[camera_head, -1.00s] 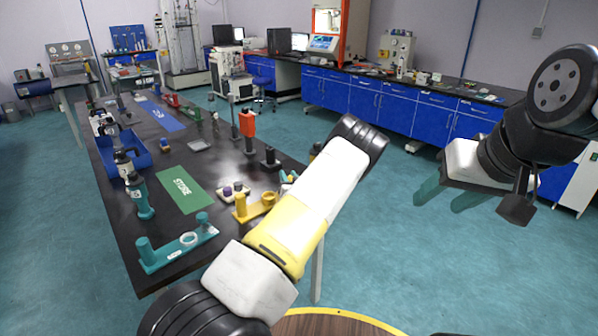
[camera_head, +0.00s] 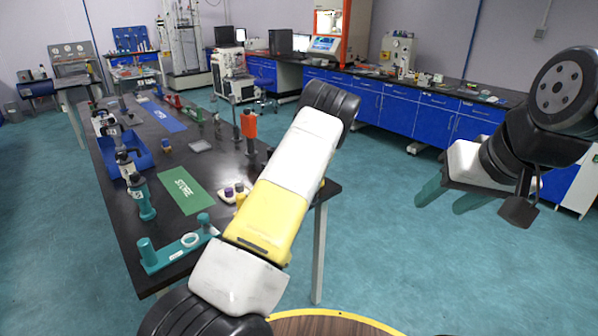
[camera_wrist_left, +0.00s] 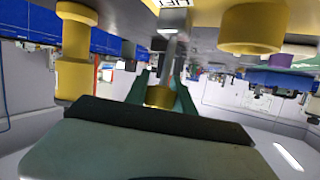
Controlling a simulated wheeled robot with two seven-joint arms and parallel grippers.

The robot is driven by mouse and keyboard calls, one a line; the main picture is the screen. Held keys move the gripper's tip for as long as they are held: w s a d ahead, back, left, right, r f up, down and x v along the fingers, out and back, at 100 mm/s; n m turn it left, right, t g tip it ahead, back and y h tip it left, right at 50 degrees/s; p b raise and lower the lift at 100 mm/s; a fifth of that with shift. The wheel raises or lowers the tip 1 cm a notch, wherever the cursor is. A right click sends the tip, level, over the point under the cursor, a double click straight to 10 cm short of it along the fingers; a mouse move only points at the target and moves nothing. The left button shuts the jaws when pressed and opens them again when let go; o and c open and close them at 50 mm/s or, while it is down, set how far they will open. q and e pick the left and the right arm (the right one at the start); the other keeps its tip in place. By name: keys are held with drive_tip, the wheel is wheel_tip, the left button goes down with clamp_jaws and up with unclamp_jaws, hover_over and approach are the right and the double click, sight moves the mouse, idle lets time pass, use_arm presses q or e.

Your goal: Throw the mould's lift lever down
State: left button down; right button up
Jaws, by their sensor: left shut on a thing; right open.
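In the left wrist view, a slim grey lever (camera_wrist_left: 171,52) with a brass-coloured knob (camera_wrist_left: 159,96) runs down from a plate marked LIFT (camera_wrist_left: 174,3). My left gripper (camera_wrist_left: 162,88) has its green fingers on either side of the lever's knob end and is shut on it. A yellow post (camera_wrist_left: 73,60) and a yellow cup (camera_wrist_left: 253,28) stand to either side. In the head view, my left arm hides the left gripper, the lever and most of the yellow fixture (camera_head: 240,197). My right gripper (camera_head: 452,197) is open and empty, off the bench to the right.
The black bench (camera_head: 135,235) carries a green STORE mat (camera_head: 182,190), a teal fixture (camera_head: 180,248), a teal bottle-like part (camera_head: 143,198), a blue bin (camera_head: 128,155) and a red-topped stand (camera_head: 248,125). Floor right of the bench is clear.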

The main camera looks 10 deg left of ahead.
use_arm(q)
drive_tip(key=a+g+h, duration=0.1)
drive_tip(key=w+a+n+g+h, duration=0.1)
drive_tip(key=shift+w+f+g, duration=0.2)
drive_tip(key=shift+f+g, duration=0.1)
drive_tip(key=shift+g, duration=0.1)
drive_tip(key=shift+w+a+f+n+g+h, duration=0.45)
drive_tip(key=shift+a+f+g+h, duration=0.15)
drive_tip(key=shift+g+h, duration=0.4)
drive_tip(key=shift+w+a+f+g+h, duration=0.1)
drive_tip(key=shift+w+f+g+h, duration=0.05)
drive_tip(key=shift+f+g+h, duration=0.35)
drive_tip(key=c, duration=1.1)
unclamp_jaws()
drive_tip(key=shift+o, duration=0.2)
drive_tip(key=shift+r, duration=0.15)
drive_tip(key=shift+r, duration=0.35)
drive_tip(key=v, duration=0.7)
